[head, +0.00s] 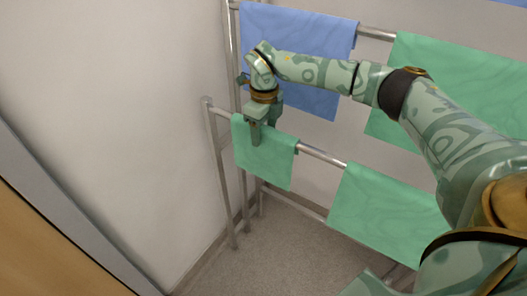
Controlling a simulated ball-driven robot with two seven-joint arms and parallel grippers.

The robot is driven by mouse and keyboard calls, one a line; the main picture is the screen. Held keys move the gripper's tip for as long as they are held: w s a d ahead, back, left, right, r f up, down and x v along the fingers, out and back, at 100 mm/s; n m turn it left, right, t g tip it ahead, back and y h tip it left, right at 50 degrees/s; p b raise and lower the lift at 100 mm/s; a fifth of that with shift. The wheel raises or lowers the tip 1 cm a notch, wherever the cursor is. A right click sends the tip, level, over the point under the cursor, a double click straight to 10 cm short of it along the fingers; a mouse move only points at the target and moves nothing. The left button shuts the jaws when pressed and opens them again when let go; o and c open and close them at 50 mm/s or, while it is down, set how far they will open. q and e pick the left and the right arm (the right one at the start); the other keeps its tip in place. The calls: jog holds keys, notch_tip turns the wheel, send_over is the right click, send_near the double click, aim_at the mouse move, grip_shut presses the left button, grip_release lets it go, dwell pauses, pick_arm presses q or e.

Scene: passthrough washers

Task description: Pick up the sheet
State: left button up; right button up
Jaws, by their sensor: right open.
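Several sheets hang over metal rails. A small green sheet (265,163) hangs on the near rail, close to its left end. My right gripper (256,138) points down at the top of this sheet, with its fingers in front of the cloth. It is open; whether the fingers touch or straddle the cloth I cannot tell. A larger green sheet (385,215) hangs further right on the same rail. On the back rail hang a blue sheet (312,100), partly hidden by my right arm, and another green sheet (470,85). My left gripper is not in view.
The metal rack (222,180) stands close to a pale wall (110,100). A bare stretch of the near rail (322,156) lies between the two green sheets. A brown panel with a grey edge (45,245) fills the lower left. The floor (260,260) below is clear.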

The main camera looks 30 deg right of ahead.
jog(key=shift+r, duration=0.1)
jog(key=c, duration=1.3)
